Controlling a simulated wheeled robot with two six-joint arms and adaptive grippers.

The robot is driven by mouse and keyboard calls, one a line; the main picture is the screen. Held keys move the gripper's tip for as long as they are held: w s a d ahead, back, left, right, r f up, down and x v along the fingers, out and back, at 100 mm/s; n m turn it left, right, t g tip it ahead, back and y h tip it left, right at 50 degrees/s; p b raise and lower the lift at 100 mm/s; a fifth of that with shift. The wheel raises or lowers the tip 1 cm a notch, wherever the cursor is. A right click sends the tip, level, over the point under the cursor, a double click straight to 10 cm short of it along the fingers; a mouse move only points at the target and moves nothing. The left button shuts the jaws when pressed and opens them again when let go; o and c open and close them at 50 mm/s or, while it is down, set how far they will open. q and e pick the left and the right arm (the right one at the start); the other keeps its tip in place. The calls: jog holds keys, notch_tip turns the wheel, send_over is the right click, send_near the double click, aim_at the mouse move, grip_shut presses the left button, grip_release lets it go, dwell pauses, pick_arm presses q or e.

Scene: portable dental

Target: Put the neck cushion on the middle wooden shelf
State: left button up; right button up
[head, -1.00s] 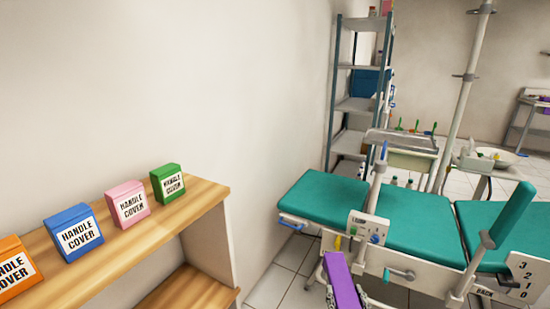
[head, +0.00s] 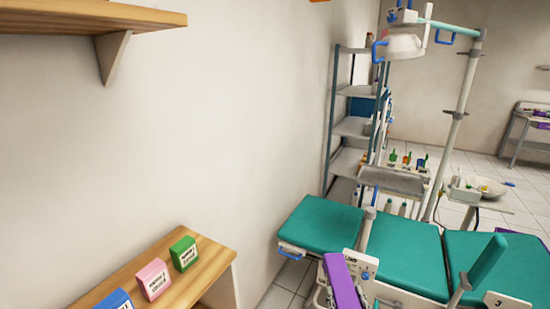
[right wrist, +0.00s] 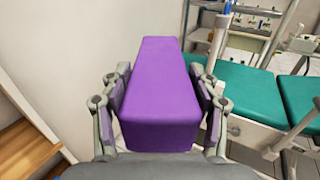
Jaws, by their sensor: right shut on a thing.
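The purple neck cushion (head: 343,280) is a long block at the bottom of the head view. My right gripper (right wrist: 160,85) is shut on it, with a finger along each side in the right wrist view, where the cushion (right wrist: 160,110) points away from me. A wooden shelf (head: 75,17) with a bracket is on the wall at upper left. A lower wooden shelf (head: 212,268) carries boxes at bottom left. A wooden shelf edge (right wrist: 22,150) shows at the left of the right wrist view. The cushion is apart from these shelves. My left gripper is not in view.
Green (head: 184,254), pink (head: 153,279) and blue (head: 113,301) boxes stand on the lower shelf. A teal dental chair (head: 400,253) is right of the cushion. A grey metal rack (head: 352,127) stands behind it. The wall between the wooden shelves is bare.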

jog(key=shift+s+a+f, duration=0.2)
jog(key=shift+s+f, duration=0.75)
jog(key=shift+f, duration=0.05)
jog(key=shift+s+d+f, duration=0.2)
jog(key=shift+s+f, duration=0.2)
jog(key=shift+s, duration=0.1)
